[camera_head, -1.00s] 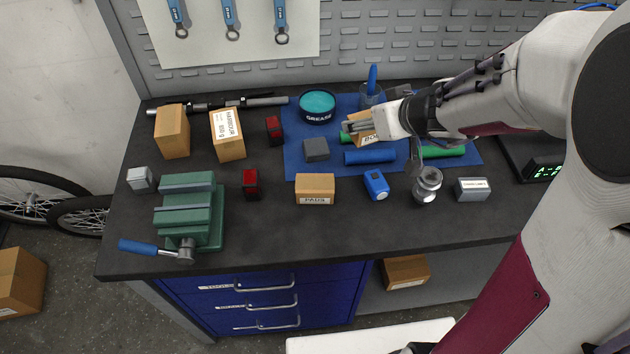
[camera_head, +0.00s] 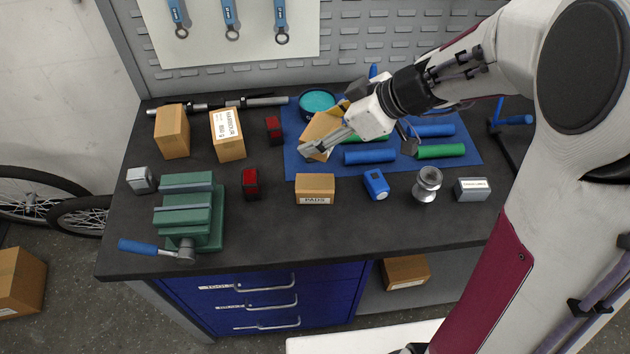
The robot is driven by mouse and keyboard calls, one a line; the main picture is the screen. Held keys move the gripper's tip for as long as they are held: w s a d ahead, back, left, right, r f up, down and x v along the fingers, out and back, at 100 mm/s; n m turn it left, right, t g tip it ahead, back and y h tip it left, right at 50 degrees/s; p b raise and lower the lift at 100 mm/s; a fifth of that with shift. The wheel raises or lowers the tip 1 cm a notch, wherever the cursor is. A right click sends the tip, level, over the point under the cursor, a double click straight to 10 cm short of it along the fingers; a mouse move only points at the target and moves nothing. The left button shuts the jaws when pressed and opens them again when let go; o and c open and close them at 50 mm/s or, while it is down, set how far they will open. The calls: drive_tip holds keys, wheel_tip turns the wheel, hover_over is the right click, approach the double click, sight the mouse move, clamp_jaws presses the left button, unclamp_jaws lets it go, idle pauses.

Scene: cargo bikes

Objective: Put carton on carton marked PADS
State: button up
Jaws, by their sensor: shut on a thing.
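My gripper (camera_head: 323,146) is shut on a cardboard carton (camera_head: 322,126), which it holds tilted above the blue mat. Part of the held carton is hidden by the gripper. The carton marked PADS (camera_head: 315,187) stands upright on the dark bench just in front of the mat, with its label facing front. The held carton is behind and above the PADS carton, apart from it in the picture.
The blue mat (camera_head: 296,163) bears blue and green rolls. A blue tag-like item (camera_head: 376,184) and a metal part (camera_head: 427,184) stand right of the PADS carton. A red box (camera_head: 250,184) and green vise (camera_head: 190,215) are left. Bench is clear in front.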

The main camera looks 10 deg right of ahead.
drive_tip(key=shift+s+a+r+n+g+y, duration=0.2)
drive_tip(key=shift+s+a+n+g, duration=0.15)
drive_tip(key=shift+s, duration=0.2)
drive_tip(key=shift+s+a+r+n+g+y, duration=0.1)
drive_tip(key=shift+s+a+n+g+y, duration=0.15)
drive_tip(key=shift+s+a+n, duration=0.25)
drive_tip(key=shift+d, duration=0.1)
hover_over(315, 183)
drive_tip(key=shift+f, duration=3.2)
drive_tip(key=shift+f, duration=1.85)
drive_tip(key=shift+f, duration=0.1)
drive_tip(key=o, duration=1.3)
drive_tip(key=shift+f, duration=0.1)
